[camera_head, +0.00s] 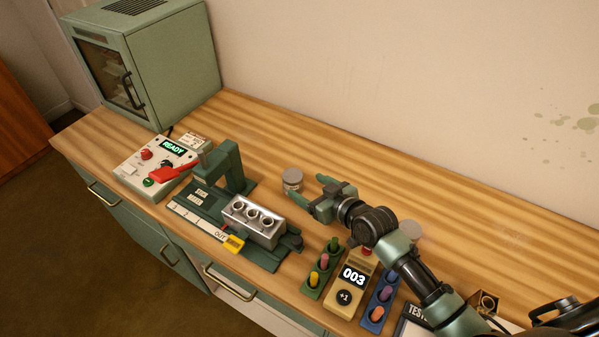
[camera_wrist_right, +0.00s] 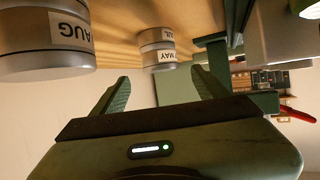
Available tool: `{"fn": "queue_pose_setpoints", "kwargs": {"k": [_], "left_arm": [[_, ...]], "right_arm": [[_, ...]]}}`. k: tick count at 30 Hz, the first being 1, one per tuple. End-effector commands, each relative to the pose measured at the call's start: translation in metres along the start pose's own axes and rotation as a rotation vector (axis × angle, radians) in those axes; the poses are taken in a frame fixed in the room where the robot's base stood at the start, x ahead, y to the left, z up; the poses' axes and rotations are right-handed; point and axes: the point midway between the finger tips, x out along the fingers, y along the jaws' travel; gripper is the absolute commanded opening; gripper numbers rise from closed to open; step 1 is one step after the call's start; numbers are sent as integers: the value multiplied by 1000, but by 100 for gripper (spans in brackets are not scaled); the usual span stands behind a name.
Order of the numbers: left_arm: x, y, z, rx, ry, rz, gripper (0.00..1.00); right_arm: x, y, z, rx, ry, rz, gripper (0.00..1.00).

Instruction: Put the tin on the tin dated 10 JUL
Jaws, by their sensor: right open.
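A small grey-lidded tin stack (camera_head: 292,180) stands on the table behind the metal block. In the right wrist view, which is upside down, a tin labelled MAY (camera_wrist_right: 160,60) sits on a tin whose label ends in JUL (camera_wrist_right: 158,36); its day number is not readable. The two look aligned and touching. My right gripper (camera_head: 309,191) is open and empty, its fingers pointing at the stack but apart from it. A tin labelled AUG (camera_wrist_right: 45,35) is large and cut off in the wrist view. My left gripper is out of view.
A grey lid (camera_head: 409,230) shows partly behind my right arm. A green press stand (camera_head: 230,165) and metal block (camera_head: 255,222) are left of the stack. Racks of coloured vials (camera_head: 320,275) flank a 003 counter (camera_head: 350,290) in front. The table behind the stack is clear.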

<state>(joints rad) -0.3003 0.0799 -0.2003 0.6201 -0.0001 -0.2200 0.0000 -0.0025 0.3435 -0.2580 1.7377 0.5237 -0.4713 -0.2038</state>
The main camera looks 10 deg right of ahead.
Motion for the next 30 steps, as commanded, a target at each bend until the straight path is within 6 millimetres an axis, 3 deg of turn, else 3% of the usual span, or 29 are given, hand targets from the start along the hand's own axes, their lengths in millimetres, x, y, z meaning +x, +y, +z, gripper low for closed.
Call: {"fn": "queue_pose_setpoints", "kwargs": {"k": [1, 3, 9, 30], "left_arm": [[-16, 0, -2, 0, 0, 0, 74], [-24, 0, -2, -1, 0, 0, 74], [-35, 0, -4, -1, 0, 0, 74], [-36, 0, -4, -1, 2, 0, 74]], "right_arm": [[-15, 0, -5, -2, -3, 1, 74], [-28, 0, -5, -2, -4, 0, 74], [-50, 0, -2, 0, 0, 0, 74], [-54, 0, 0, 0, 1, 0, 74]]}}
